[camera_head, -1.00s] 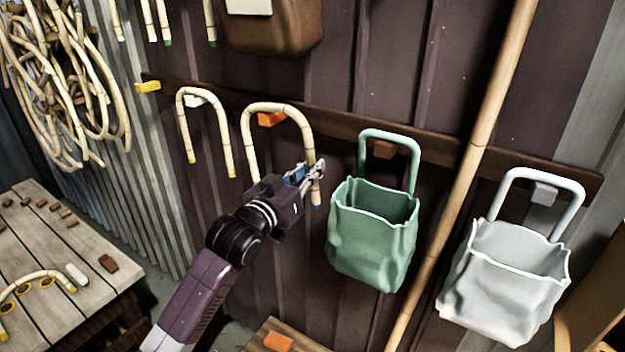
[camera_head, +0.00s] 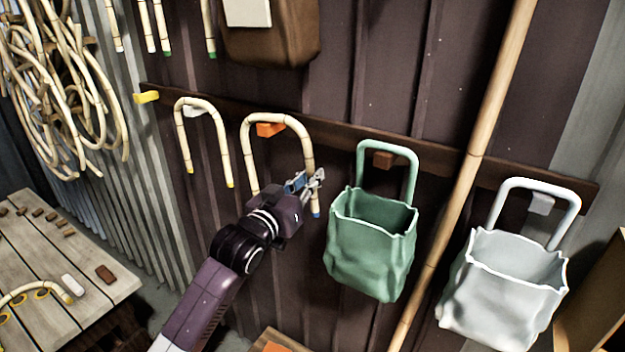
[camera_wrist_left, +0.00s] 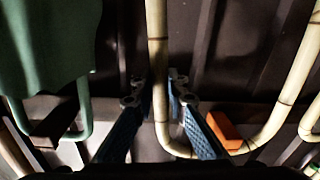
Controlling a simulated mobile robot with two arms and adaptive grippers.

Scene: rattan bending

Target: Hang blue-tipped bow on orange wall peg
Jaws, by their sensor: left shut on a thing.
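The blue-tipped bow (camera_head: 307,147) is a pale rattan arch with its open ends down. Its curve passes over the orange wall peg (camera_head: 268,129), which shows just under the top of the arch. I cannot tell whether the bow touches the peg. My left gripper (camera_head: 314,181) is shut on the bow's right leg, just above the blue tip. In the left wrist view the bow's leg (camera_wrist_left: 157,70) runs between the fingers (camera_wrist_left: 159,105), and the orange peg (camera_wrist_left: 224,131) lies inside the curve. My right gripper is out of view.
A yellow-tipped bow (camera_head: 183,140) hangs to the left on a pale peg. A green bag (camera_head: 372,245) hangs close to the right of my gripper. A bamboo pole (camera_head: 470,165) and a white bag (camera_head: 505,285) are farther right. A wooden table (camera_head: 100,255) stands at lower left.

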